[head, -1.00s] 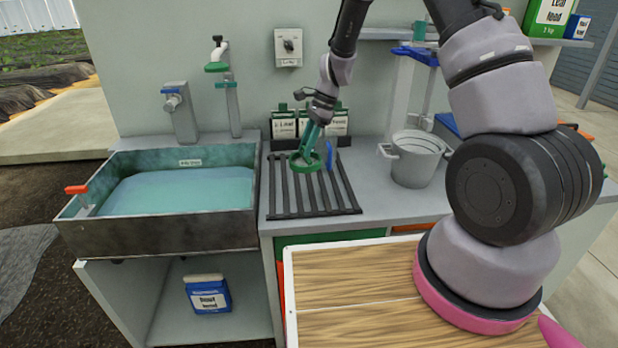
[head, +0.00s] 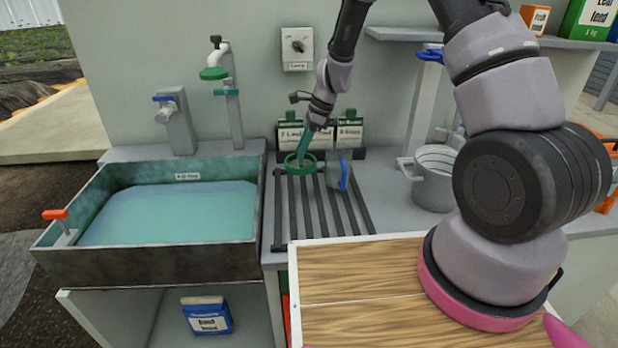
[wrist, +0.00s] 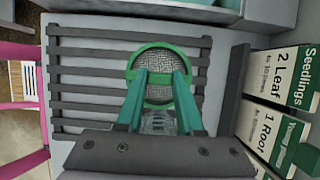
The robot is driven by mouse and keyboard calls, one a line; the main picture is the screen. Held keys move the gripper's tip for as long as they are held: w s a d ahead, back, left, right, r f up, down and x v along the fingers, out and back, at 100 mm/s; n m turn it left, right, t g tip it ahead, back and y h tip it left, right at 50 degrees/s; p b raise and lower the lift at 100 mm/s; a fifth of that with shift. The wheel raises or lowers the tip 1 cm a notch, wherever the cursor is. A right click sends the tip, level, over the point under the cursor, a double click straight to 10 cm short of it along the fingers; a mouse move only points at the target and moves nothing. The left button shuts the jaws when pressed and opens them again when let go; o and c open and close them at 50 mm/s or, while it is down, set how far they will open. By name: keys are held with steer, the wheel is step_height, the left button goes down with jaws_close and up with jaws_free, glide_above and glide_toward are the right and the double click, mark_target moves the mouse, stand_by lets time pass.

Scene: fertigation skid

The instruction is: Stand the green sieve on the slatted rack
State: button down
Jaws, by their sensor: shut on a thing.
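The green sieve (head: 300,163) has a round green rim and grey mesh. It is at the back left of the slatted rack (head: 308,215), over the dark slats; whether it rests on them I cannot tell. My gripper (head: 303,150) comes down from above and is shut on the sieve. In the wrist view the sieve (wrist: 160,75) lies ahead between the teal fingers (wrist: 158,82), with the slats of the rack (wrist: 90,87) behind it. The near part of the sieve is hidden by the fingers.
Seedling cards (head: 348,133) stand behind the rack. A water-filled sink (head: 165,212) is left, a metal pot (head: 433,182) right. The front slats are clear.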

mark_target(306, 160)
steer(key=shift+f, duration=3.55)
steer(key=c, duration=0.5)
jaws_free()
steer(key=shift+f, duration=0.1)
steer(key=shift+c, duration=0.2)
